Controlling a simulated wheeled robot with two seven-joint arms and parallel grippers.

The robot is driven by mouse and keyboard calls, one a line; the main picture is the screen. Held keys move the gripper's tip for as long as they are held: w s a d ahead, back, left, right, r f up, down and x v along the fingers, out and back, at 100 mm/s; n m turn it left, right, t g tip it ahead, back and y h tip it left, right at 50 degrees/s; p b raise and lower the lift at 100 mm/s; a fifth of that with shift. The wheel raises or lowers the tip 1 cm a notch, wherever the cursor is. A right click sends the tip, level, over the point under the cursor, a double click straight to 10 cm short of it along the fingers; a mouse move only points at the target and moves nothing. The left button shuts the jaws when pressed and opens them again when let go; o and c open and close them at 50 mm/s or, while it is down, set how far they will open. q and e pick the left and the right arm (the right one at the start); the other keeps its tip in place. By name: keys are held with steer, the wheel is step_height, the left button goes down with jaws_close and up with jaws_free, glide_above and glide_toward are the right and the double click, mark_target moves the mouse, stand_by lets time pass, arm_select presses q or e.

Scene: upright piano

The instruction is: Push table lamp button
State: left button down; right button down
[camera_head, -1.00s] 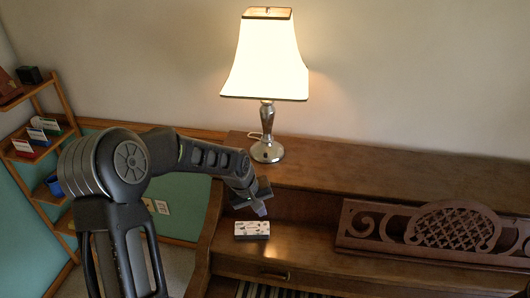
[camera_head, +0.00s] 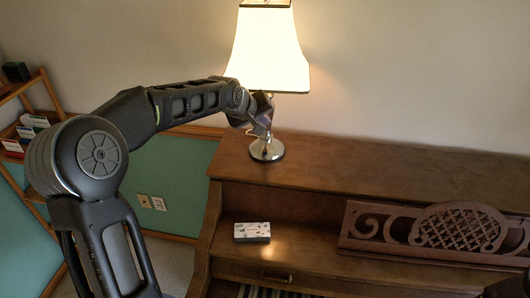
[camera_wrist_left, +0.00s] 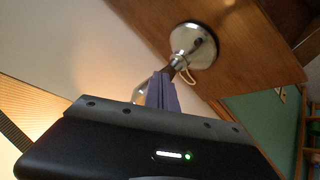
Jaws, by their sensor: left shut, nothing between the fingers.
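The table lamp has a glowing white shade (camera_head: 267,50) and a shiny metal base (camera_head: 267,150) on the left part of the piano top. My left gripper (camera_head: 264,132) is shut and empty, right in front of the lamp stem just above the base, hiding most of the stem. In the left wrist view the shut fingers (camera_wrist_left: 163,95) point toward the stem and round base (camera_wrist_left: 194,46). I cannot tell whether they touch the lamp. I cannot make out the button clearly.
The piano top (camera_head: 380,175) is clear to the right of the lamp. A small patterned box (camera_head: 252,232) lies on the lower ledge. A carved music stand (camera_head: 430,233) is at the right. A wooden shelf (camera_head: 30,120) stands at the far left. A wall is behind.

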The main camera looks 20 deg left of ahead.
arm_select(q)
steer(key=b, duration=0.4)
glide_above(268, 150)
steer(key=s, duration=0.3)
step_height(268, 150, down, 8)
steer(key=shift+w+a+r, duration=0.1)
steer(key=shift+w+a, duration=0.05)
steer(key=shift+f+b, duration=0.55)
steer(key=shift+b, duration=0.1)
steer(key=shift+f, duration=0.1)
stand_by(1.0)
steer(key=shift+f+b, duration=0.35)
steer(key=shift+b, duration=0.25)
steer(key=shift+f+b, duration=0.45)
steer(key=shift+b, duration=0.05)
stand_by(0.4)
steer(key=shift+r, duration=0.1)
steer(key=shift+r+p, duration=0.4)
steer(key=shift+r, duration=0.4)
